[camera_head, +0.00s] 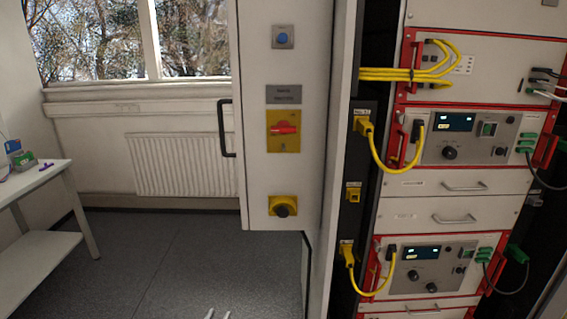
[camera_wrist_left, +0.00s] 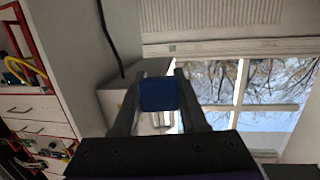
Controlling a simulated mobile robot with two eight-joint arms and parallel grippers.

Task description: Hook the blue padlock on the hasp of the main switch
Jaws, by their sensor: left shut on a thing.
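The main switch (camera_head: 283,130) is a red handle on a yellow plate, on the front of the grey cabinet. Its hasp is too small to make out. My left gripper (camera_wrist_left: 159,73) is shut on the blue padlock (camera_wrist_left: 158,94), whose body sits between the dark fingers in the left wrist view. A pale shackle (camera_wrist_left: 165,121) shows beside the body. In the head view only two pale tips of my left gripper (camera_head: 219,314) show at the bottom edge, well below the switch and to its left. The padlock cannot be made out there. My right gripper is not in view.
The cabinet (camera_head: 258,180) also carries a blue button (camera_head: 283,36), a label and a yellow-black knob (camera_head: 283,206). A black handle (camera_head: 226,128) sticks out at its left edge. The rack with yellow cables (camera_head: 405,165) stands right. A white table (camera_head: 35,180) is far left. Open floor lies between.

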